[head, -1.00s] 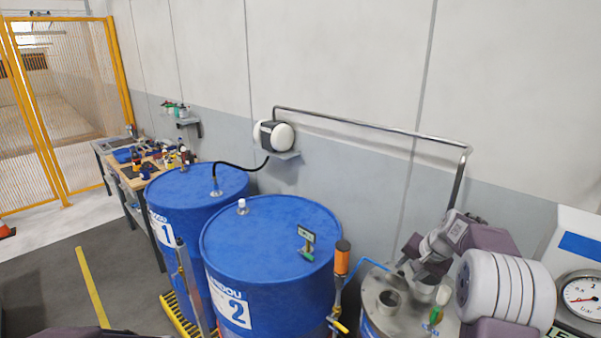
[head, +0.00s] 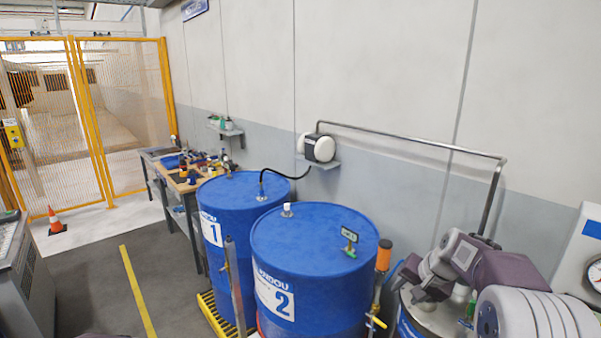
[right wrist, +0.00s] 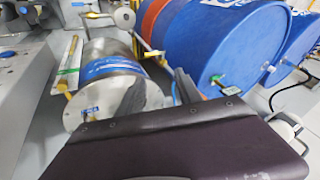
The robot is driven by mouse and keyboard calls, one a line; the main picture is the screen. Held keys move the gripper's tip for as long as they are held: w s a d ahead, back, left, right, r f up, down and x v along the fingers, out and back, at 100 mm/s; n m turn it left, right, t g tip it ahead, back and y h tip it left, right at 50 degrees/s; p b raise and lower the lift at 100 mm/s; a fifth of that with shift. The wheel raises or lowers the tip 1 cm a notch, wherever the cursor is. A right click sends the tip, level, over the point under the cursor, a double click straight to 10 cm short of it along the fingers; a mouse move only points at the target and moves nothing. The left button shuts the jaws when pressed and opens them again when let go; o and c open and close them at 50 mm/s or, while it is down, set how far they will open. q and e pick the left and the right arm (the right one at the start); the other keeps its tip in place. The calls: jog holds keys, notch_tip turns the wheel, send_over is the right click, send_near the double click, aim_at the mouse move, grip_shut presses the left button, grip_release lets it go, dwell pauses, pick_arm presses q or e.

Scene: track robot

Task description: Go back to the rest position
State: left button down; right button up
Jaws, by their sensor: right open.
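My right gripper (head: 408,284) is at the lower right of the head view, at the steel drum (head: 437,318), whose top it partly hides. In the right wrist view the right gripper's two dark fingers (right wrist: 160,88) stand apart with nothing seen between them. The steel drum (right wrist: 96,72) lies behind the fingers there. I cannot tell whether they touch it. My left gripper is not in view.
Blue drum 2 (head: 310,240) stands left of the right gripper, with blue drum 1 (head: 240,187) behind it. A bent metal pipe (head: 410,140) runs along the wall. A workbench (head: 185,180), an orange cone (head: 55,222) and a yellow fence (head: 85,125) are farther left.

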jog(key=s+a+f+n+g, duration=0.2)
jog(key=s+a+f+n, duration=0.25)
jog(key=s+a, duration=0.75)
jog(key=s+d+f+n+g, duration=0.1)
jog(key=s+f, duration=0.2)
jog(key=s, duration=0.4)
jog(key=s+d+f+n+g+h, duration=0.1)
jog(key=s+f, duration=0.3)
jog(key=s, duration=0.3)
jog(key=shift+f, duration=0.25)
